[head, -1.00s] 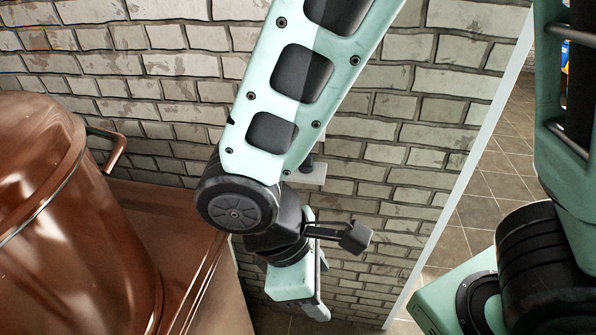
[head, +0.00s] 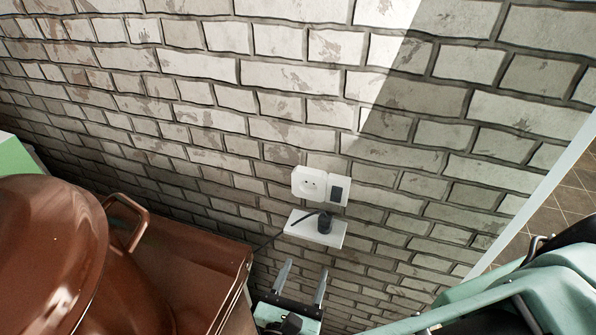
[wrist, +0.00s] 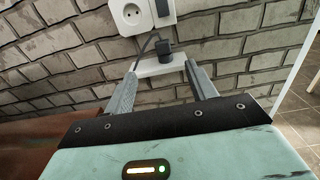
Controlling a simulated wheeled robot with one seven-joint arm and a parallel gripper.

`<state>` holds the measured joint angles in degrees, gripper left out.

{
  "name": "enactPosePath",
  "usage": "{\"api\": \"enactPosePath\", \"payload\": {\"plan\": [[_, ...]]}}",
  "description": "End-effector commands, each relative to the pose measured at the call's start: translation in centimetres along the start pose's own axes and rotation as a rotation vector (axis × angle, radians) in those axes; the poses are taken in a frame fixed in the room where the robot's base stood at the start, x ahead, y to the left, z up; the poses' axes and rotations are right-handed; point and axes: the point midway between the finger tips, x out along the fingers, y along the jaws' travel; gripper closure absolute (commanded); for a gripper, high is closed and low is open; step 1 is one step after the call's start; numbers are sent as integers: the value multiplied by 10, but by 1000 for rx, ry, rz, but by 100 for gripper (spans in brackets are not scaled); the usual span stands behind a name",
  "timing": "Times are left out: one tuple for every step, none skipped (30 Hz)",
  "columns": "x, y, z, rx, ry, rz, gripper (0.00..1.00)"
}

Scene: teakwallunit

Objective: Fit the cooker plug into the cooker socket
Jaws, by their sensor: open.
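The cooker plug (head: 324,222) is black and stands on a small white shelf (head: 302,229) on the brick wall, with a dark cord running off to the left. The white cooker socket (head: 311,184) is on the wall just above the shelf, with a dark switch (head: 338,192) at its right. My gripper (head: 302,274) is open and empty, below and in front of the shelf, its fingers pointing toward it. In the wrist view the plug (wrist: 164,48) shows beyond and between the fingertips (wrist: 160,68), apart from them. The socket (wrist: 132,14) is above it.
A brown cooker (head: 190,270) with a large brown pot (head: 50,250) and its handle (head: 128,222) stands at the left, close to my gripper. A pale vertical edge (head: 540,190) and tiled floor are at the right. The wall around the socket is clear.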

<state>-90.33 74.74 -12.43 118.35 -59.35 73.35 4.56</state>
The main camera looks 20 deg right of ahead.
Motion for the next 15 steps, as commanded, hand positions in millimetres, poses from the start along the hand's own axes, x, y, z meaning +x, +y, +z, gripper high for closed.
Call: {"api": "enactPosePath", "payload": {"plan": [[10, -1, 1, -3, -3, -5, 44], [16, -2, 1, -2, -2, -7, 44], [25, -1, 0, -2, -2, -6, 44], [32, -2, 0, -2, -3, -8, 44], [38, -2, 0, -4, -2, -7, 44], [46, -2, 0, -2, -1, -8, 44], [52, -2, 0, -1, -1, -7, 44], [59, -2, 0, -1, 0, -9, 44], [67, -2, 0, -3, 0, -8, 44], [73, -2, 0, -2, -1, -9, 44], [79, -2, -1, -2, 0, -8, 44], [86, -3, -1, -2, 1, -9, 44], [91, -3, -1, -2, 0, -9, 44], [95, -2, -1, -2, 0, -7, 44], [100, -2, -1, 0, 2, -8, 44]]}}
